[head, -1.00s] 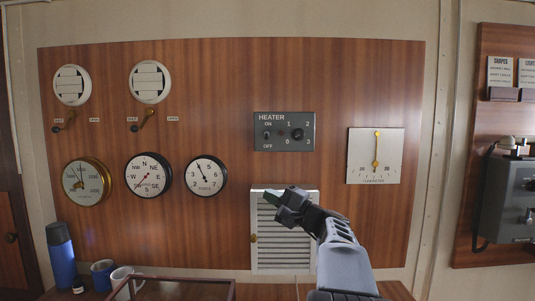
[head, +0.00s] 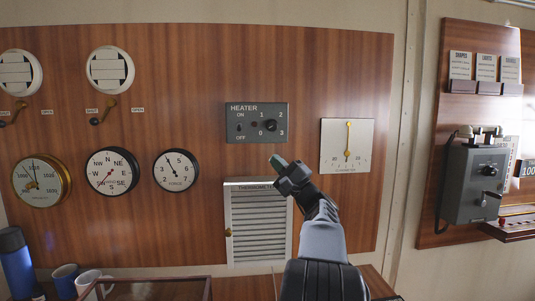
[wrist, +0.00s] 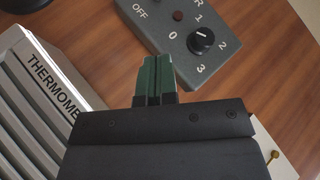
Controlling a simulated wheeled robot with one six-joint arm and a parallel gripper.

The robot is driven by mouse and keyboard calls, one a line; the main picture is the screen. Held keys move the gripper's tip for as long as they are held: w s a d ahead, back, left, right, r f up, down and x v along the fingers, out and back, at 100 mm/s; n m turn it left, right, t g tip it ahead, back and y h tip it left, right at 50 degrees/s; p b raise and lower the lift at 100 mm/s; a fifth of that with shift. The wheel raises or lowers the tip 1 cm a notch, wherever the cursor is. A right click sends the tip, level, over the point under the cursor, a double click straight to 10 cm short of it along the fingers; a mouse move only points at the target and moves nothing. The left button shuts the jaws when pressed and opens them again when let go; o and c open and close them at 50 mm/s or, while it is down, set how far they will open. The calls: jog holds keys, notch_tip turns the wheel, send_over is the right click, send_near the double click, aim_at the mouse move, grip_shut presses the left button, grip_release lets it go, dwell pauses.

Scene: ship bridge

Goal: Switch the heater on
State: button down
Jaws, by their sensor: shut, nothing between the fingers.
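The heater panel (head: 256,140) is a dark grey plate on the wooden wall, marked HEATER. At its left is a small toggle switch (head: 239,128) between ON and OFF; it is too small to tell which way it points. At its right is a round black knob (head: 270,125) with numbers 0 to 3. My gripper (head: 277,161) is just below the panel's right part, its green fingertips shut and empty. In the wrist view the fingertips (wrist: 156,72) point at the panel's lower edge, with the knob (wrist: 201,41) beyond. The toggle is outside the wrist view.
A white louvred cabinet (head: 232,225) sits below the panel, close to my gripper. A white dial plate with a brass pointer (head: 347,160) is to the right. Round gauges (head: 112,172) are left. Mugs (head: 90,280) and a blue bottle (head: 15,262) stand low left.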

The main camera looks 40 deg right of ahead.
jog(key=p, duration=0.4)
send_near(241, 127)
jog(key=w+d+r, duration=0.1)
jog(key=w+r, duration=0.1)
jog(key=shift+w+a+r, duration=0.3)
jog(key=shift+w+a, duration=0.05)
jog(key=shift+a, duration=0.15)
jog(key=shift+w+a+r, duration=0.3)
jog(key=shift+a+r, duration=0.05)
jog(key=shift+a, duration=0.2)
jog(key=shift+w+a+r+p, duration=0.2)
jog(key=shift+w+a+p, duration=0.05)
jog(key=shift+a+p, duration=0.2)
